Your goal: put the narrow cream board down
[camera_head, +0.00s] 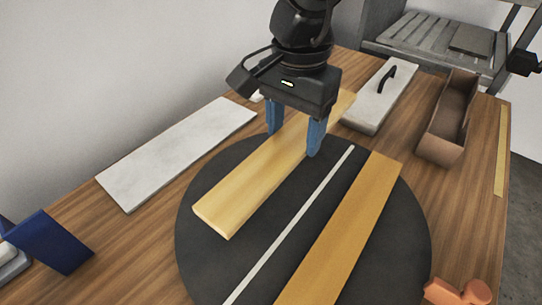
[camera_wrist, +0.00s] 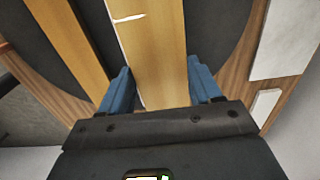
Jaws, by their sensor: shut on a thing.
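The narrow cream board (camera_head: 238,192) is a long, pale yellow plank over the dark round disc (camera_head: 205,260), left of the disc's white line. My gripper (camera_head: 296,143) is shut across the board's width, toward its far end, with one blue finger on each side. The board also shows between the fingers in the wrist view (camera_wrist: 158,55). It looks level and low over the disc; I cannot tell whether it touches. A darker orange-brown board (camera_head: 345,230) lies on the disc, right of the white line (camera_head: 295,220).
A pale grey slab (camera_head: 180,150) lies on the wooden table at left. A handled pale block (camera_head: 375,100) and an open brown box (camera_head: 447,125) stand at the back right. A blue object (camera_head: 50,240) is front left, an orange one (camera_head: 460,292) front right.

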